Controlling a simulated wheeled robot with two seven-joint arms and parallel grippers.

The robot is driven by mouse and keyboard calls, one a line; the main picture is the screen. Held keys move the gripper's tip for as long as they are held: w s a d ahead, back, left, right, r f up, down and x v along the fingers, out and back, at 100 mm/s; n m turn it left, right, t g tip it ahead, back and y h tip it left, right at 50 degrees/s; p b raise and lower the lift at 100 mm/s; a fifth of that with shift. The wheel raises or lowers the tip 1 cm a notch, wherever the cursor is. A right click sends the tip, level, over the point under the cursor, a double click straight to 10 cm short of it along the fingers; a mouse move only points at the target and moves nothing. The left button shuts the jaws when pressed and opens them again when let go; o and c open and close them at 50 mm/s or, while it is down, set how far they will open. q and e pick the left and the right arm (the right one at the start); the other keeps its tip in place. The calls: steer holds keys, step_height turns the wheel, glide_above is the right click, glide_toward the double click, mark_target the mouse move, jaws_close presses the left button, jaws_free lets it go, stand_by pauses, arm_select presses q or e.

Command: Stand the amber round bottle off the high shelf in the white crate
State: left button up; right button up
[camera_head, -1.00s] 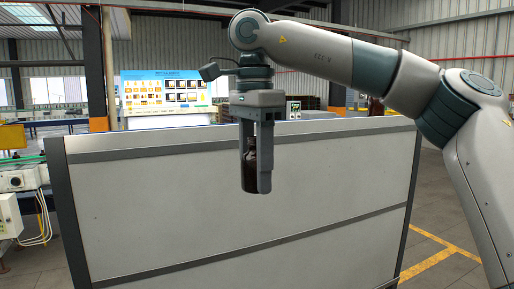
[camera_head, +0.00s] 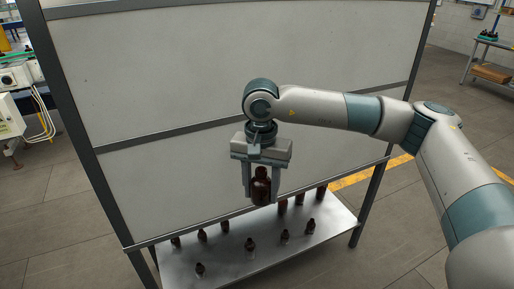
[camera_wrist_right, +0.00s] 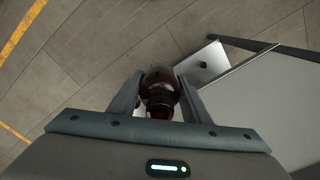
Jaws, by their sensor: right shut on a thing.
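An amber round bottle (camera_head: 261,189) with a dark cap hangs upright between the fingers of my right gripper (camera_head: 260,196), which is shut on it. It is held in front of the rack's white panel, above the lower shelf. In the right wrist view the bottle (camera_wrist_right: 160,90) sits between the two fingers of the right gripper (camera_wrist_right: 160,82), with floor below. My left gripper is not in view. The white crate is not in view.
A rack with a white back panel (camera_head: 200,75) and dark posts stands ahead. Its low metal shelf (camera_head: 265,262) carries several small dark bottles, one at the front left (camera_head: 200,270). A workbench (camera_head: 492,52) stands far right. Floor at right is clear.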

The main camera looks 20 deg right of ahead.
steer(key=s+f+n+b, duration=0.3)
steer(key=s+f, duration=0.4)
steer(key=f, duration=0.6)
steer(key=s+f+n+b, duration=0.2)
steer(key=s+f+n, duration=0.2)
steer(key=s+f, duration=0.4)
step_height(320, 180, down, 6)
steer(key=shift+a+f+n+b, duration=0.1)
steer(key=shift+a+n+b, duration=0.05)
steer(key=shift+n+b, duration=0.2)
steer(key=shift+s, duration=0.1)
